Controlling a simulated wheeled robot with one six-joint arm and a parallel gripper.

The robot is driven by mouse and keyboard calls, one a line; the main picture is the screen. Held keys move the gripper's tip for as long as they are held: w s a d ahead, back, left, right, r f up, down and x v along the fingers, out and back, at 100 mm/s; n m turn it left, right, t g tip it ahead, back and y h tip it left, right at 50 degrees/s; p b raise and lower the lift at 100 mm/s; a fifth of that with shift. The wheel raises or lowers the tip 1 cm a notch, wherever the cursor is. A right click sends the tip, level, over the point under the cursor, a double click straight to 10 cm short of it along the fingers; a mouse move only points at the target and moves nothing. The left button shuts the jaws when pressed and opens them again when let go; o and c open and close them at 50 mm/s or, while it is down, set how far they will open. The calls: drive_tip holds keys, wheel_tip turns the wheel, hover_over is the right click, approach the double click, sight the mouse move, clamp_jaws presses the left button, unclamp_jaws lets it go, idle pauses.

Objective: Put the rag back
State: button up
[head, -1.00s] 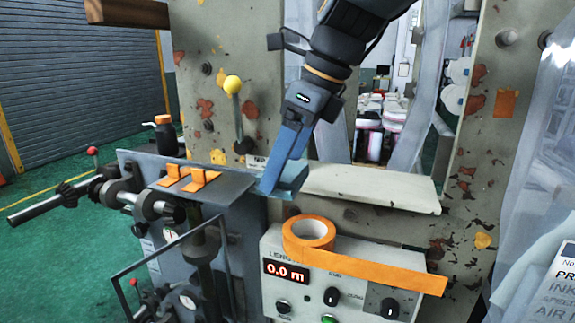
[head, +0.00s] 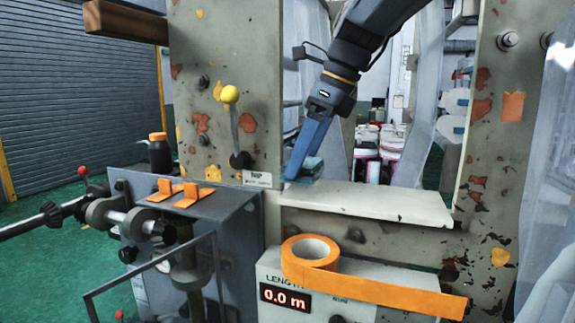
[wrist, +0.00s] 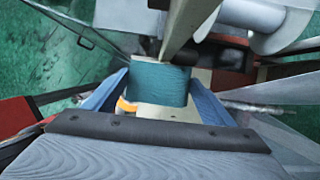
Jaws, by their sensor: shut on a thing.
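The rag (head: 311,168) is a folded teal-blue cloth. It is held at the tip of my gripper (head: 299,170) in the head view, by the left end of the pale ledge (head: 365,200). My gripper is shut on it, with blue fingers slanting down to the left. In the wrist view the rag (wrist: 160,84) spans the space between the two fingers of my gripper (wrist: 160,92). I cannot tell whether the rag touches the ledge.
An orange tape roll (head: 312,250) sits on the length counter box (head: 272,262), its strip trailing right. A grey cabinet (head: 232,205) with orange clips (head: 165,190) and a black bottle (head: 159,152) stands left. A yellow-knobbed lever (head: 231,97) rises beside the gripper.

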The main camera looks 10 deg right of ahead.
sight(314, 158)
drive_tip(key=w+d, duration=0.1)
drive_tip(key=w, duration=0.1)
drive_tip(key=shift+w+d+p, duration=0.3)
drive_tip(key=shift+w+d, duration=0.05)
drive_tip(key=shift+d, duration=0.05)
drive_tip(key=shift+f+p, duration=0.5)
drive_tip(key=shift+f, duration=1.25)
drive_tip(key=shift+f, duration=0.15)
drive_tip(key=o, duration=1)
drive_tip(key=b+v, duration=0.1)
drive_tip(key=v, duration=1.1)
drive_tip(key=shift+d+b, duration=0.1)
drive_tip(key=shift+b, duration=0.2)
drive_tip(key=shift+r, duration=0.2)
